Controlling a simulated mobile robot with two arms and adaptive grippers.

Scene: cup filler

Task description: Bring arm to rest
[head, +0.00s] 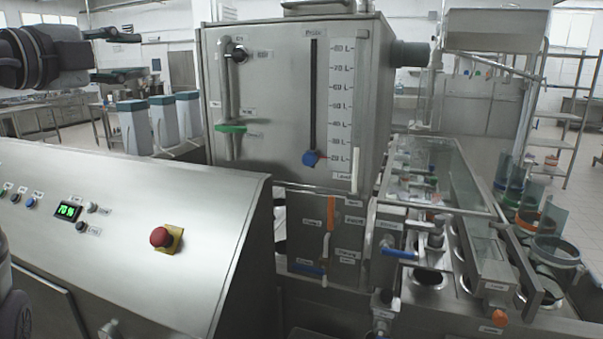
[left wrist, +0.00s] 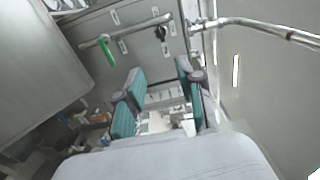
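My left gripper (head: 135,56) is at the upper left of the head view, raised above the control panel and left of the steel tank. Its two dark fingers are apart with nothing between them. In the left wrist view the two teal-padded fingers (left wrist: 160,78) are also spread, with only distant background between them. The steel tank (head: 270,110) has a green-handled valve (head: 231,128) and a blue level marker (head: 311,159); the gripper appears clear of both.
The sloped control panel (head: 120,210) fills the lower left, with a red emergency button (head: 160,237) and a green display (head: 68,211). The cup-filling line (head: 430,285) with a clear cover stands at the right. Several teal-topped grey units (head: 135,130) stand behind the panel.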

